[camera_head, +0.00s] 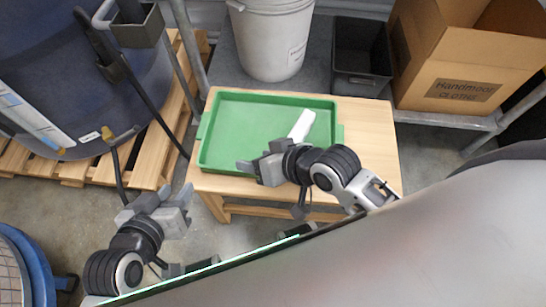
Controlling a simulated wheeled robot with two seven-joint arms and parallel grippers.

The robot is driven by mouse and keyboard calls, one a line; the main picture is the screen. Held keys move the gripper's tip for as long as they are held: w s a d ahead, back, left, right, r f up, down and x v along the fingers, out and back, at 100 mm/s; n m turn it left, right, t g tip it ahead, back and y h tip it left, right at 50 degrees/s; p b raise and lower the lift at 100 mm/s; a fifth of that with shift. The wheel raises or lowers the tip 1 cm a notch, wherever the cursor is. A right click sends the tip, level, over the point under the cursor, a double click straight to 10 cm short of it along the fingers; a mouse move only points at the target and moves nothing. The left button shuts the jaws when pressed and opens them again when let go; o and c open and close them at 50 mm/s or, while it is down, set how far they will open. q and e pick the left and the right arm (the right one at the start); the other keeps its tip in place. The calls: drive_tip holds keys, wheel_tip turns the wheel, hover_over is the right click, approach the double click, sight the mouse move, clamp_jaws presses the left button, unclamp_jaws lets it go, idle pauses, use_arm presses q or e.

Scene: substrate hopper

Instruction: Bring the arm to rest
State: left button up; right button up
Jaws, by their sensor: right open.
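My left gripper (175,192) is over the floor at the lower left, in front of the wooden table's left end. Its fingers look apart, with nothing between them. My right gripper (248,160) is open and points left over the front part of the green tray (240,98). I see nothing between its fingers. I cannot tell how high it is above the tray. A white object (302,125) lies in the tray's right part, just behind the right gripper. Its lower end is near the gripper, and its full shape is unclear.
The tray is on a wooden table (365,125). Behind stand a white bucket (270,40), a dark grey bin (361,80) and a cardboard box (460,75). A big blue drum (60,60) stands on a pallet (145,165) at left. A blue tub (35,265) is at lower left.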

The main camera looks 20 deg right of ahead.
drive_tip(key=shift+s+d+r+n+t+h, duration=0.25)
drive_tip(key=shift+s+d+n+t, duration=0.2)
drive_tip(key=shift+d, duration=0.1)
drive_tip(key=shift+s+d+r+n+t+h, duration=0.25)
drive_tip(key=shift+s+d+n+t, duration=0.15)
drive_tip(key=shift+d, duration=0.15)
